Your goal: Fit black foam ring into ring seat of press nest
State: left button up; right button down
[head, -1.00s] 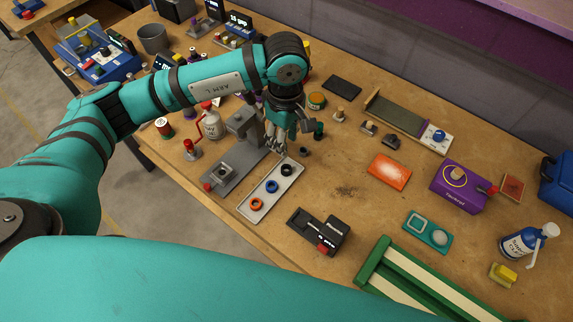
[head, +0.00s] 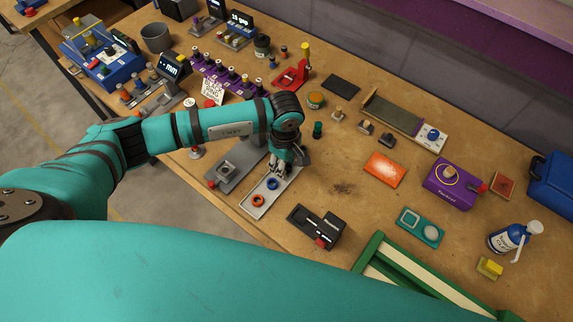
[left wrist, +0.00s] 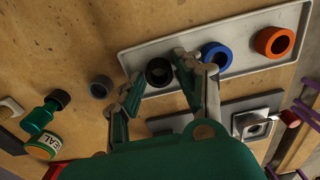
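The black foam ring (left wrist: 159,72) lies on the grey tray (left wrist: 128,62) in the left wrist view, at the end of a row with a blue ring (left wrist: 216,56) and an orange ring (left wrist: 273,41). My left gripper (left wrist: 158,69) is open, with one finger on each side of the black ring; contact cannot be told. In the head view my left gripper (head: 279,173) hides the black ring at the tray's far end. The press nest (left wrist: 258,128), a grey block with a round seat, stands beside the tray; it also shows in the head view (head: 226,169). My right gripper is out of view.
A black device (head: 318,226) with a red button stands right of the tray. An orange pad (head: 384,168) lies further right, with bare table between.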

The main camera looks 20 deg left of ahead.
pick_arm(q)
jog(key=c, duration=0.5)
jog(key=shift+o, duration=0.2)
jog(key=shift+r, duration=0.15)
